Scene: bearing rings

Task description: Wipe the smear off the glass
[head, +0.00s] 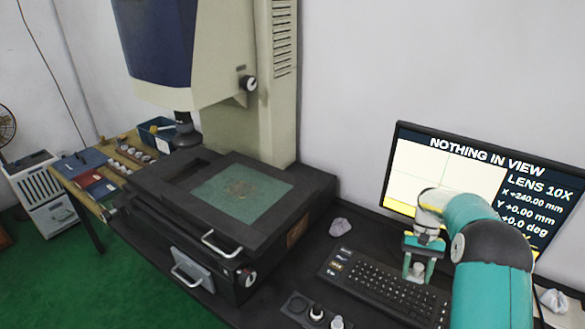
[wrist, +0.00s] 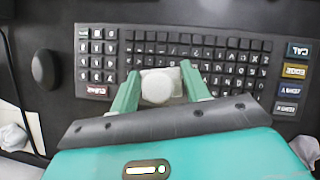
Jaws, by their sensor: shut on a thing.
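The glass (head: 215,205) is a green-tinted square set in the dark stage of the measuring machine in the head view. A faint brownish smear (head: 240,187) shows near its middle. My gripper (head: 418,272) is over the keyboard, right of the stage and well apart from the glass. In the wrist view my gripper (wrist: 160,88) is shut on a small whitish piece with a round top (wrist: 156,87); I cannot tell what it is. A crumpled pale cloth (head: 340,227) lies between stage and keyboard. Another crumpled pale cloth (head: 555,299) lies at the far right.
The keyboard (head: 375,288) lies below my gripper, with the monitor (head: 480,190) behind it. A small control box with knobs (head: 315,312) stands in front. The stage has a protruding handle (head: 220,245). The machine's column and optical head rise behind the stage. A mouse (wrist: 45,70) lies beside the keyboard.

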